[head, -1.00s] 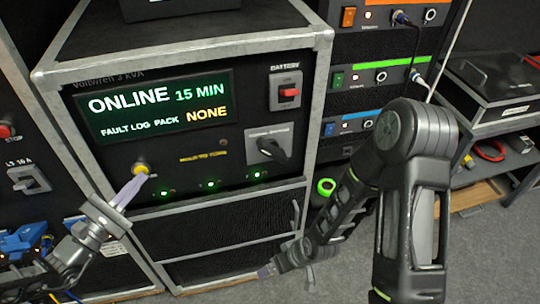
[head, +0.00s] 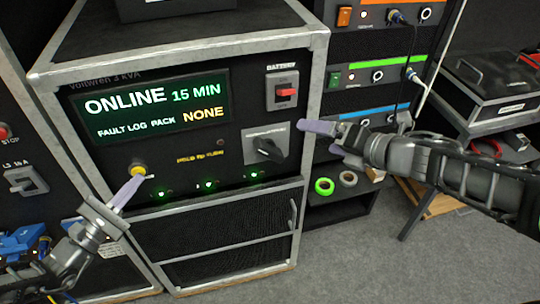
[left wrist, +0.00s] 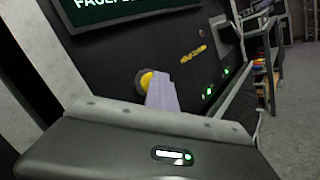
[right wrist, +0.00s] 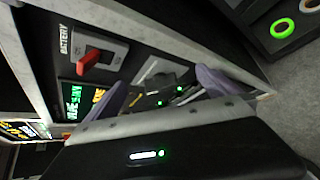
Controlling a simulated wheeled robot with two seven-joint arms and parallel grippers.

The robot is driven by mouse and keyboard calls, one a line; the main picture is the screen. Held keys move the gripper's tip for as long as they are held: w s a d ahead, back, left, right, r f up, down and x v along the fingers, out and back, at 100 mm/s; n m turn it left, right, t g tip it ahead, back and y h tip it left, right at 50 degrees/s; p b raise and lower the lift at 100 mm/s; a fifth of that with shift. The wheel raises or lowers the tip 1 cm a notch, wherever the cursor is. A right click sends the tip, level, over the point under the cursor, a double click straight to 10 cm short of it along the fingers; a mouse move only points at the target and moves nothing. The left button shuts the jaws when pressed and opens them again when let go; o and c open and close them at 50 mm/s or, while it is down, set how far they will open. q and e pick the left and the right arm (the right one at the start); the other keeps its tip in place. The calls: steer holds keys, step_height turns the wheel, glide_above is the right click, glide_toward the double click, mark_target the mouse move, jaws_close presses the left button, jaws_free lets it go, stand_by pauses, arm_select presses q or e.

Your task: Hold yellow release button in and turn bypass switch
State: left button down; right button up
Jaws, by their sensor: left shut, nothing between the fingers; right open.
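The yellow release button (head: 138,170) is on the lower left of the black UPS panel; it also shows in the left wrist view (left wrist: 147,80). My left gripper (head: 132,182) is shut and empty, its fingertips at the button; I cannot tell how far the button is pressed. The bypass switch (head: 268,148) is a dark rotary knob on a grey plate at the panel's right, its handle slanting down to the right. My right gripper (head: 318,136) is open and empty, to the right of the switch and apart from it. In the right wrist view the fingers (right wrist: 160,98) spread before the panel.
The display (head: 152,106) reads ONLINE, 15 MIN, fault log pack NONE. A red battery switch (head: 284,92) sits above the bypass switch. Green and grey tape rolls (head: 325,186) lie on a shelf at the right. A rack with cables (head: 380,75) stands behind my right arm.

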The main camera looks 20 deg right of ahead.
mark_target(271, 156)
steer(key=a+f, duration=0.1)
steer(key=s+a+f+n+g+y, duration=0.1)
steer(key=a, duration=0.1)
steer(key=s+a+f+g, duration=0.1)
steer(key=shift+a+f+n, duration=0.15)
steer(key=shift+a+n, duration=0.15)
steer(key=shift+n, duration=0.1)
steer(key=shift+w, duration=0.1)
steer(key=x, duration=1.2)
steer(key=shift+a, duration=0.15)
steer(key=shift+c, duration=0.2)
steer(key=c, duration=1.3)
steer(key=shift+o, duration=0.2)
